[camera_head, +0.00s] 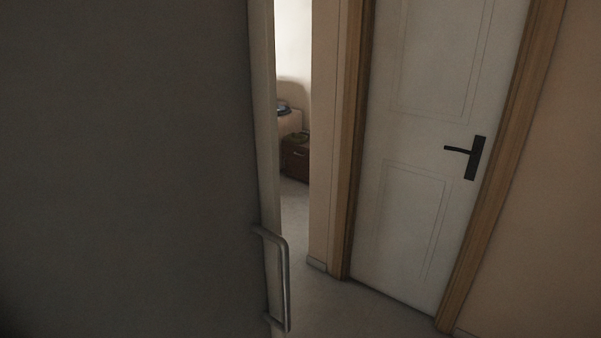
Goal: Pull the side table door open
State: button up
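A small dark brown cabinet (296,160), which looks like the side table, stands far off, seen through a narrow gap. Its right part is hidden by the wall edge. A small light mark that may be a handle shows on its front, and its front looks shut, though it is too small to tell surely. My gripper is not in view.
A large dark grey panel (120,170) fills the left side close by, with a metal bar handle (287,280) on its edge. A white door (415,160) with a black lever handle (473,158) is shut at right. Grey floor (325,305) is clear between.

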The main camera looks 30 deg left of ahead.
aim_at(294, 167)
jog(key=u, duration=0.45)
jog(key=i, duration=2.35)
jog(key=u, duration=1.25)
